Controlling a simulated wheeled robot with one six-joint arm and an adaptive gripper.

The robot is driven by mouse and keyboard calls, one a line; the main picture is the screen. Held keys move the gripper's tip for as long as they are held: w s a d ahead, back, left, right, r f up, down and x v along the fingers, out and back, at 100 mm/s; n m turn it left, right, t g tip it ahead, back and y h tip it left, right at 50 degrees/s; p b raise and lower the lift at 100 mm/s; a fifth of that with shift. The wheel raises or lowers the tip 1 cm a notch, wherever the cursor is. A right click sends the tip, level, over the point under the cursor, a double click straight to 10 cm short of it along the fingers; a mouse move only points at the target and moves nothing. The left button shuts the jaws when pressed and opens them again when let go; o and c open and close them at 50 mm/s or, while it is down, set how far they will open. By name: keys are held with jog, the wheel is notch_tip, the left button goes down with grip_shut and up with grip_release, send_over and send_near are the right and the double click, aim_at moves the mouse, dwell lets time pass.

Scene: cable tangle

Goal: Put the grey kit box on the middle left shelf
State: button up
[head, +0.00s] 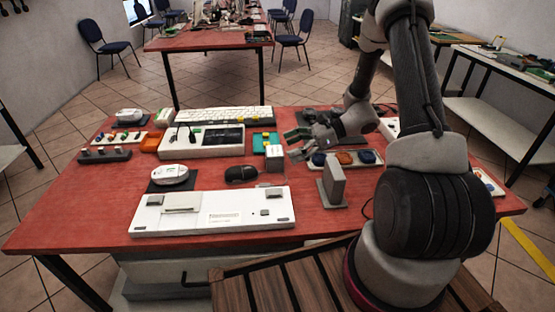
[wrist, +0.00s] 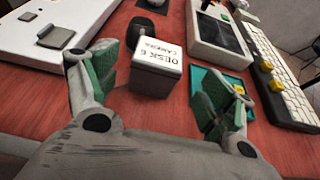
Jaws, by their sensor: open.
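A small grey box with a white lid (head: 274,157) stands on the red table, right of the black mouse. In the wrist view the box (wrist: 156,70) is upright, and its lid reads "DESK 6 CAMERA". My gripper (head: 291,143) is open and low over the table, coming from the right. In the wrist view its green-padded fingers (wrist: 163,85) are spread, with the box ahead in the gap between them, not gripped. I cannot pick out a middle left shelf in these views.
A grey upright block (head: 334,181) stands near my arm. A white console (head: 212,212) lies at the front, a black mouse (head: 241,173) beside the box. A teal tray (head: 262,142), a device with a dark screen (head: 202,141) and a keyboard (head: 225,115) lie behind.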

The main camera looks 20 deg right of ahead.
aim_at(280, 150)
jog(key=shift+r+x, duration=0.2)
jog(key=shift+x, duration=2.8)
jog(key=shift+s+a, duration=0.1)
jog(key=shift+s, duration=0.05)
jog(key=c, duration=1.2)
jog(key=shift+c, duration=0.2)
jog(key=shift+r, duration=0.1)
